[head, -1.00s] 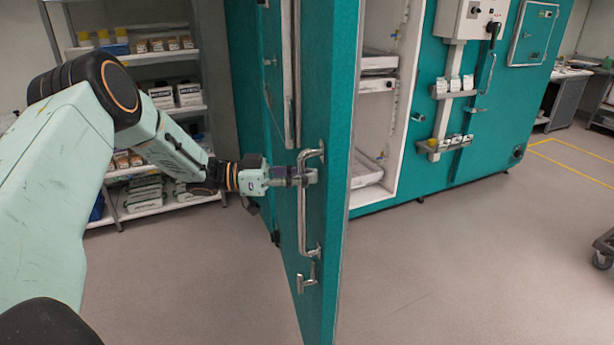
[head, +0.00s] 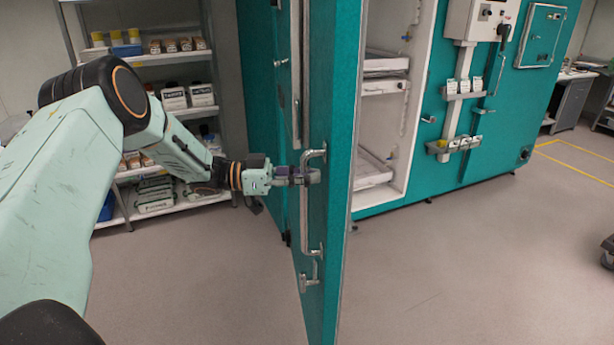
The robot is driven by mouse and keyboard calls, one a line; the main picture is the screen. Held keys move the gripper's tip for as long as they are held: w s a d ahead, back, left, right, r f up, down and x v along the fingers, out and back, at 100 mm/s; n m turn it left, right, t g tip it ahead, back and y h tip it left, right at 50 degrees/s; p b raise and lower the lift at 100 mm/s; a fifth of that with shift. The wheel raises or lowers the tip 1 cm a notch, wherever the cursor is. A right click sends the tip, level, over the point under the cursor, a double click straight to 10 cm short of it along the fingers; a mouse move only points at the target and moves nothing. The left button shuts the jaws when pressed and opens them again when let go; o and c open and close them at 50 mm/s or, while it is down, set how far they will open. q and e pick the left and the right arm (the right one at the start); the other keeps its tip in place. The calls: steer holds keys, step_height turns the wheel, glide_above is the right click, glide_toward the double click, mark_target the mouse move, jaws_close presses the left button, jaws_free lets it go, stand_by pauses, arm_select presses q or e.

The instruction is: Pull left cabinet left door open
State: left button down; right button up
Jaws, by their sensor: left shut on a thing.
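The teal left door (head: 335,140) of the cabinet stands swung out toward me, seen nearly edge-on. Its long metal handle (head: 304,215) runs upright on the door's outer face. My left gripper (head: 300,176) is shut on the upper part of this handle, reaching it from the left. A smaller metal latch (head: 309,276) sits below the handle. To the right of the door, the white cabinet interior (head: 400,110) is exposed, with trays on its shelves. My right gripper is not in view.
A white shelf rack (head: 165,57) with boxes and bottles stands at the left behind my arm. A control box (head: 483,20) and holders are on the teal cabinet front at right. The grey floor (head: 470,270) is clear at front right.

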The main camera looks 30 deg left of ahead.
arm_select(q)
steer(key=shift+s+a+r, duration=0.1)
steer(key=shift+a, duration=0.15)
steer(key=shift+d, duration=0.2)
steer(key=c, duration=1.3)
jaws_free()
steer(key=shift+a, duration=0.15)
steer(key=v, duration=1.1)
steer(key=shift+s+a, duration=0.15)
steer(key=shift+a, duration=0.2)
